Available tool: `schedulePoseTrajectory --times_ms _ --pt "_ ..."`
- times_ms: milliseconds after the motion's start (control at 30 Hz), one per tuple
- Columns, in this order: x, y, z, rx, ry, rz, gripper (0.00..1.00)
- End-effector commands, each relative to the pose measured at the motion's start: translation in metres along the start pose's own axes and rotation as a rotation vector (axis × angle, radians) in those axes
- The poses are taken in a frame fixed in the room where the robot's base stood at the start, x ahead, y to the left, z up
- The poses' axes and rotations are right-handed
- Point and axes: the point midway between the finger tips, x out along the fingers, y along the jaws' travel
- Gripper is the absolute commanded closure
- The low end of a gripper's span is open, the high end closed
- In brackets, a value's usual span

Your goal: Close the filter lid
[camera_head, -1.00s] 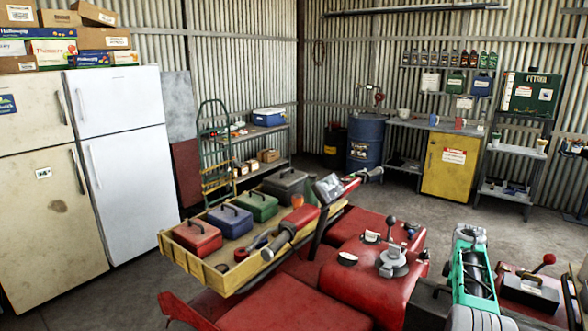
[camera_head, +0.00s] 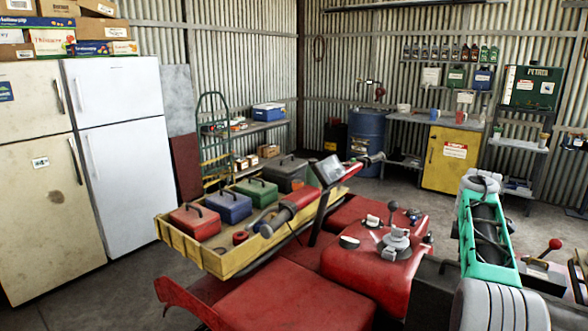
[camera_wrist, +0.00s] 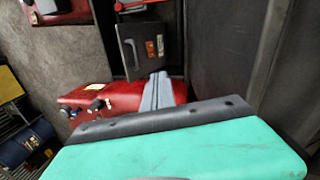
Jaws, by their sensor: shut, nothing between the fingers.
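A red housing (camera_wrist: 90,96) with dark knobs lies to the left of the fingers. In the head view a dark box top (camera_head: 543,277) at the right is mostly hidden by my arm, and my gripper is not visible.
The red quad (camera_head: 290,296) fills the centre front. Its yellow rack (camera_head: 200,257) carries several coloured boxes and a red tool. A lever with a red knob (camera_head: 555,244) stands at the right. Fridges (camera_head: 128,150) are at the left. The floor behind the quad is clear.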

Motion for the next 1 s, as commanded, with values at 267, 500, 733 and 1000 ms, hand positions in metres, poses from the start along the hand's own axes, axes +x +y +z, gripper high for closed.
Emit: schedulePoseTrajectory --times_ms 267,500,733,1000 --pt "-0.009 -0.007 -0.009 -0.474 0.029 -0.028 1.0" --pt "-0.045 0.004 -0.021 -0.937 0.043 0.02 1.0" --pt "-0.058 0.024 -0.025 -1.346 0.044 0.031 1.0" --pt "-0.044 0.036 -0.019 -1.452 0.051 0.01 1.0"
